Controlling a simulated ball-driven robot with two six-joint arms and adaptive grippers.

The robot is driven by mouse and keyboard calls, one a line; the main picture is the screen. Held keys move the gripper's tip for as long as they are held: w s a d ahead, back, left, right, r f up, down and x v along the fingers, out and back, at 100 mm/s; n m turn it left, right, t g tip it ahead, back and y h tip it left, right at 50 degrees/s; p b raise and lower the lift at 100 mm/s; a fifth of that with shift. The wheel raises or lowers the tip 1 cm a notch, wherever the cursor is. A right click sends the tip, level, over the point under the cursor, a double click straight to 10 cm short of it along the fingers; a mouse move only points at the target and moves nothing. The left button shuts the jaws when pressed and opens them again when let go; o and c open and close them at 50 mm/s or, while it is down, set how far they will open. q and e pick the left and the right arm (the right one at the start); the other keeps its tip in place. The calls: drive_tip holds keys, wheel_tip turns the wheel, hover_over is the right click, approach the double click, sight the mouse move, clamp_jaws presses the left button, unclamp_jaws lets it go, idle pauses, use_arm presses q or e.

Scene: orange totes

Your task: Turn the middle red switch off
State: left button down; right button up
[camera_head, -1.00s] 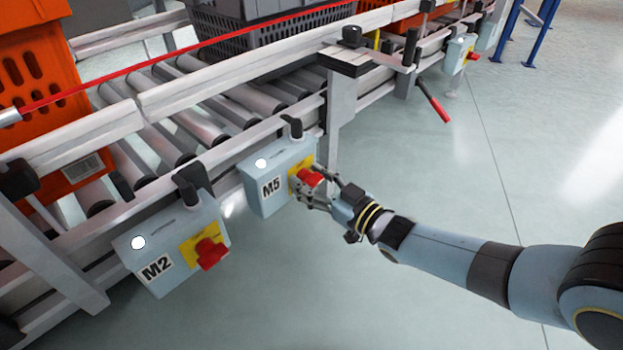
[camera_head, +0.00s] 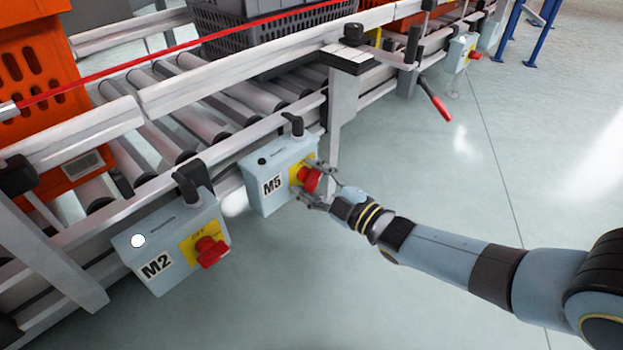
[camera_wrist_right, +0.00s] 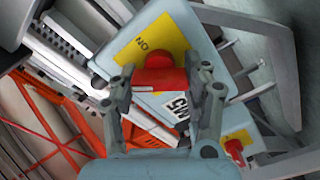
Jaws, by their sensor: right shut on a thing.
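The middle red switch (camera_head: 308,179) is a red knob on a yellow plate on the grey-blue M5 box (camera_head: 268,185). The round lamp on top of the M5 box is dark. My right gripper (camera_head: 325,185) reaches the knob from the right with its fingers around it. In the right wrist view the red switch (camera_wrist_right: 158,76) sits between the two fingers of my right gripper (camera_wrist_right: 165,90), which are shut on it. The fingers hide part of the knob. My left gripper is not in view.
The M2 box (camera_head: 165,262) at the left has a red switch (camera_head: 210,250) and a lit white lamp. Another switch box (camera_head: 457,54) is farther back. Roller conveyor (camera_head: 205,122) and an orange tote (camera_head: 38,75) lie behind. The floor at right is clear.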

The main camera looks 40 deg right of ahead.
drive_tip(key=n, duration=0.3)
drive_tip(key=shift+f+n, duration=0.15)
drive_tip(key=shift+n, duration=0.15)
drive_tip(key=n, duration=0.2)
drive_tip(key=shift+s+f+n+b, duration=0.1)
drive_tip(key=shift+n+b, duration=0.2)
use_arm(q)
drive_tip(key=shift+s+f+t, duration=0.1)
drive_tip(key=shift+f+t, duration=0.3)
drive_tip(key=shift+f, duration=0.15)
use_arm(e)
drive_tip(key=shift+n, duration=0.5)
drive_tip(key=o, duration=1.2)
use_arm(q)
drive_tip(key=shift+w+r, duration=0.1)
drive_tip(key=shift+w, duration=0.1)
use_arm(e)
drive_tip(key=s, duration=0.4)
drive_tip(key=s+d, duration=0.1)
drive_tip(key=s, duration=0.2)
drive_tip(key=s+d, duration=0.1)
drive_tip(key=s, duration=0.3)
drive_tip(key=shift+s, duration=0.35)
